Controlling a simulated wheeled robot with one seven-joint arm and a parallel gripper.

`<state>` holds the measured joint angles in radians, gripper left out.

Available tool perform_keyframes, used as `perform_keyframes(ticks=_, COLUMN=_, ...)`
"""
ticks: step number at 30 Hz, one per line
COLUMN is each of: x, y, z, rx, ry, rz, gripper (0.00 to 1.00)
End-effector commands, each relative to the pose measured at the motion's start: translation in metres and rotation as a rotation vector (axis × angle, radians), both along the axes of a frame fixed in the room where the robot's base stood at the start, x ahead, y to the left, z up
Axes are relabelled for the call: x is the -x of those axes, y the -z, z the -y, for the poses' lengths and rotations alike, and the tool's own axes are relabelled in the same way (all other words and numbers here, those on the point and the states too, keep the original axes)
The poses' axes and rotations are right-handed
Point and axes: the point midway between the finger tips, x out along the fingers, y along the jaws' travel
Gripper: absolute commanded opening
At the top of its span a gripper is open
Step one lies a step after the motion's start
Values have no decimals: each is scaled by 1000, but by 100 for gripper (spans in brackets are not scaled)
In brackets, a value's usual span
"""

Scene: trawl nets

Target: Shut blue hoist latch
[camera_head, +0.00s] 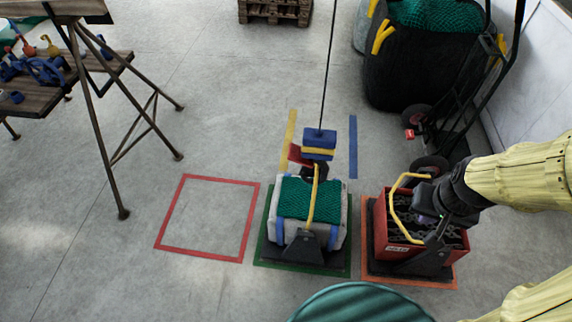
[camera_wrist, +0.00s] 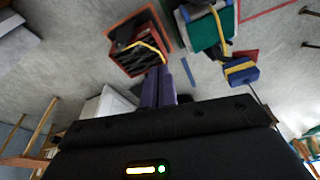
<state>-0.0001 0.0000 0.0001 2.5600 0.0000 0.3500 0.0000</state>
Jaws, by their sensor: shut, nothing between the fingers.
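The blue hoist block (camera_head: 319,145) with a yellow band hangs on a dark cable, above the back of a pale bale with green netting (camera_head: 310,198). A red flap (camera_head: 298,156) sticks out at its left and looks tilted away from the block; it may be the latch. A dark hook below it is partly hidden near the bale's yellow handle. The block (camera_wrist: 241,73) and red flap (camera_wrist: 245,54) also show at the right in the wrist view. My gripper (camera_head: 434,238) is over the red crate's right side, away from the hoist. Its fingers (camera_wrist: 158,86) are together and empty.
The red crate (camera_head: 385,252) with a yellow handle holds dark chain and stands on an orange-edged square. An empty red-outlined square (camera_head: 208,217) lies left. A hand truck (camera_head: 470,110) and black tub stand behind right; a trestle table (camera_head: 60,85) stands left. A teal round top is in front.

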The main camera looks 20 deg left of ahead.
Motion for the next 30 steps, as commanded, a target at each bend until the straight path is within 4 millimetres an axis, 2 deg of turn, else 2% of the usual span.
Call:
perform_keyframes(ticks=11, x=-4, y=5, z=-2, rx=0, ry=-8, rz=8, gripper=0)
perform_keyframes(ticks=14, x=-18, y=20, z=-11, rx=-4, ry=-41, rz=35, gripper=0)
perform_keyframes(ticks=16, x=-35, y=37, z=-23, rx=-11, ry=-81, rz=72, gripper=0)
perform_keyframes(ticks=20, x=-76, y=81, z=-63, rx=-43, ry=-183, rz=177, gripper=0)
perform_keyframes(ticks=24, x=-117, y=130, z=-121, rx=-110, ry=-286, rz=312, gripper=0)
perform_keyframes(ticks=30, x=-155, y=192, z=-206, rx=-238, ry=-366, rz=506, gripper=0)
